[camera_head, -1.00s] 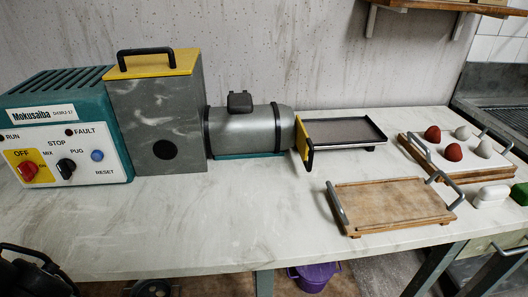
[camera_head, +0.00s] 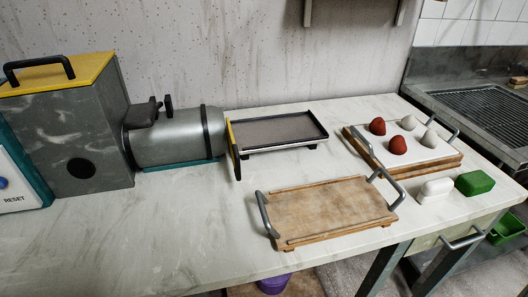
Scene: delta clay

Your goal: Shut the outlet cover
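The outlet cover is a thin yellow plate (camera_head: 232,143) with a dark handle, at the right end of the grey metal cylinder (camera_head: 177,138) of the clay machine. I see it nearly edge-on. It appears to stand swung out toward the front of the table, but its exact angle to the outlet is hard to tell. The outlet opening itself is hidden. My gripper does not show in this view.
A dark tray (camera_head: 318,136) stands just right of the cover. A wooden board with metal handles (camera_head: 330,210) lies in front. A second board (camera_head: 440,165) holds clay shapes. White (camera_head: 436,188) and green (camera_head: 475,183) blocks lie at right. The front-left table is clear.

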